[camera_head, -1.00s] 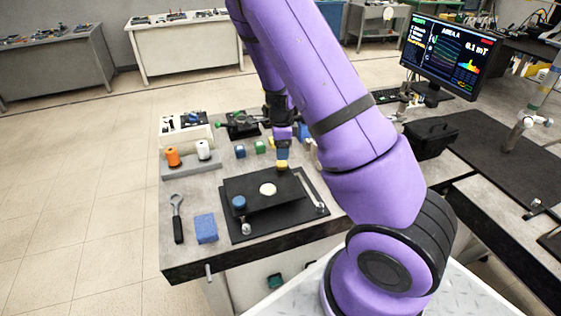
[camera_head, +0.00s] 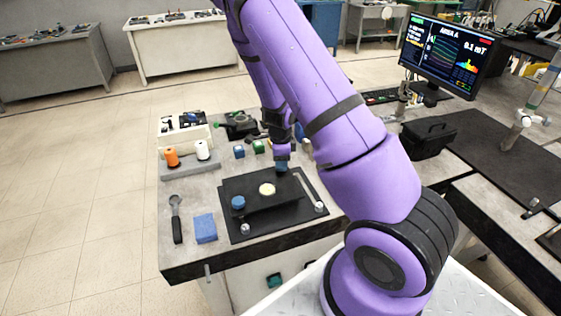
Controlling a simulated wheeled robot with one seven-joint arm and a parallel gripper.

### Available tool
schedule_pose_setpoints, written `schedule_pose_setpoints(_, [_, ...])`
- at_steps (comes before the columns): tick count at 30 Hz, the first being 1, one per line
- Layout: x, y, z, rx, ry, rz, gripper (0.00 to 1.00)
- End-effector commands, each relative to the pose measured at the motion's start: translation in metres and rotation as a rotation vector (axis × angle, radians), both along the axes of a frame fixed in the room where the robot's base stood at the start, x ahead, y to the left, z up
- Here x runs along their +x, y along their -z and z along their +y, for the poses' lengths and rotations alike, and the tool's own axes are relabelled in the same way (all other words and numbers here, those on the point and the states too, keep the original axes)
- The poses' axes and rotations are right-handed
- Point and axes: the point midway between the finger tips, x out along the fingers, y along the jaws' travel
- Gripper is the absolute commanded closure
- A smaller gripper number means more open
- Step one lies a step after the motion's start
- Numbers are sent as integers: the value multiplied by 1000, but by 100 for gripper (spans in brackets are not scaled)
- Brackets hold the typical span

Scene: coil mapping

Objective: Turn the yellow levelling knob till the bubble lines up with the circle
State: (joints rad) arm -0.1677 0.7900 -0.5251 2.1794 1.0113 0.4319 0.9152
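A black levelling plate (camera_head: 262,204) lies on a dark base near the front of the grey bench. A pale round bubble level (camera_head: 267,189) sits on it; the bubble and circle are too small to make out. A blue knob (camera_head: 238,202) stands at the plate's left corner. My gripper (camera_head: 282,165) points down over the plate's far right corner, where the yellow knob showed earlier. The yellow knob is now hidden behind the fingers. I cannot see whether the fingers touch it or how far apart they are.
A wrench (camera_head: 177,218) and a blue block (camera_head: 205,228) lie left of the plate. Orange (camera_head: 171,157) and white (camera_head: 202,150) spools stand on a rack behind them. A black case (camera_head: 428,138) is at right.

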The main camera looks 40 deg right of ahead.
Motion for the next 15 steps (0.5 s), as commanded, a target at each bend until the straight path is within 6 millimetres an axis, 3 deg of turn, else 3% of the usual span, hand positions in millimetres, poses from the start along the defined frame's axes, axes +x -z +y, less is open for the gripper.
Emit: schedule_pose_setpoints(15, [0, -1, 0, 2, -124, 0, 84])
